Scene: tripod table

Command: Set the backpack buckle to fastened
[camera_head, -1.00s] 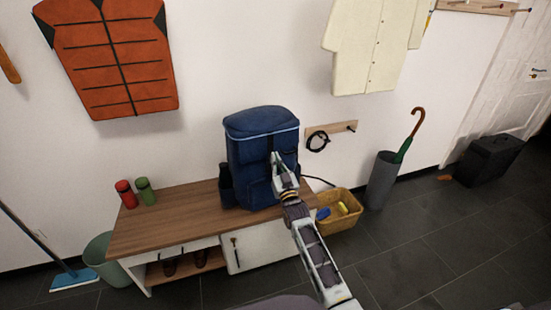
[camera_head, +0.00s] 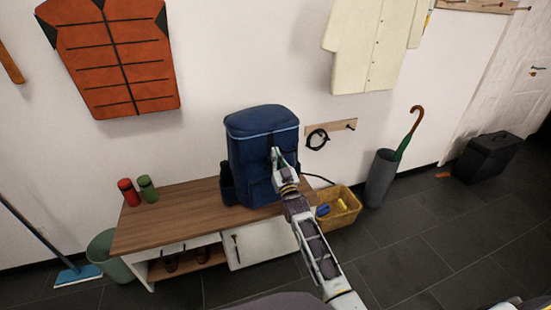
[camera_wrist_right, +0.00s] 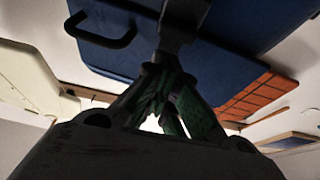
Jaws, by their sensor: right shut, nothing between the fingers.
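The blue backpack (camera_head: 248,155) stands upright on the wooden bench against the wall. My right gripper (camera_head: 276,155) is at the upper middle of its front, by the dark centre strap. In the right wrist view the backpack (camera_wrist_right: 225,72) fills the top. The right gripper (camera_wrist_right: 172,65) is shut with nothing between its fingers. A dark strap or buckle part (camera_wrist_right: 185,15) lies right at the fingertips; I cannot tell whether they touch it. The gripper hides the buckle in the head view, so I cannot tell its state. My left gripper is not in view.
Red and green bottles (camera_head: 138,190) stand on the left of the bench (camera_head: 165,225). A yellow basket (camera_head: 345,212) stands on the floor right of it, before a grey umbrella stand (camera_head: 380,178). A wooden hook rail (camera_head: 335,133) is right of the backpack.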

